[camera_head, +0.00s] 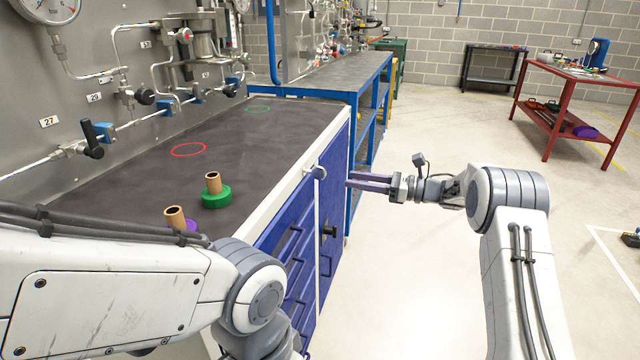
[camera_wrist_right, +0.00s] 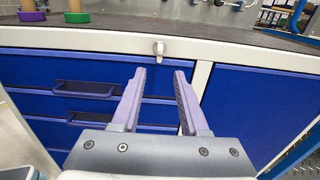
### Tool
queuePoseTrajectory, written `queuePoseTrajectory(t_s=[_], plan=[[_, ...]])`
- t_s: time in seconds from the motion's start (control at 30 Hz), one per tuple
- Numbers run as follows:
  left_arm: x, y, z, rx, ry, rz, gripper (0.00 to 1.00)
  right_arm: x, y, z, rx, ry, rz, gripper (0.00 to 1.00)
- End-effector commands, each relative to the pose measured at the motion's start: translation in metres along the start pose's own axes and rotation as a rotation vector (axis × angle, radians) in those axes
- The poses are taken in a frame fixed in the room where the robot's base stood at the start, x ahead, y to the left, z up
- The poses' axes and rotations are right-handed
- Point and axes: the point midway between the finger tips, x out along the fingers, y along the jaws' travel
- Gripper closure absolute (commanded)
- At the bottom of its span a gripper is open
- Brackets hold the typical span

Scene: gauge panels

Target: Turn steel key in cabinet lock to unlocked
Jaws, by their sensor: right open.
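The steel key (camera_head: 319,172) sits in the lock at the top front edge of the blue cabinet (camera_head: 283,236).
On the dark worktop (camera_head: 130,195) stand a green-based stamp-like piece (camera_head: 216,198) and a purple-based one (camera_head: 175,218), partly behind my left arm. A red ring (camera_head: 189,150) is marked there. A black knob (camera_head: 329,231) juts from the cabinet front.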

Motion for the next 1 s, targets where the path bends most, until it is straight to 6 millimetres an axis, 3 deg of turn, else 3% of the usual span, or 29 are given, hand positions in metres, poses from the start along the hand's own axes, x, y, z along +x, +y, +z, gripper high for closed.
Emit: queuePoseTrajectory(t_s=[0.53,0.7,0.97,1.0], plan=[[-0.007,0.001,0.000,0.000,0.000,0.000,0.50,0.090,0.002,0.001,-0.001,0.000,0.006,0.56],[-0.008,0.001,0.000,0.000,0.000,0.000,0.50,0.101,0.001,0.001,-0.001,-0.001,0.003,0.56],[-0.007,0.001,0.000,0.000,0.000,0.000,0.50,0.102,0.001,0.001,0.000,-0.001,0.003,0.56],[-0.007,0.001,0.000,0.000,0.000,0.000,0.50,0.102,0.001,0.001,0.000,-0.001,0.002,0.64]])
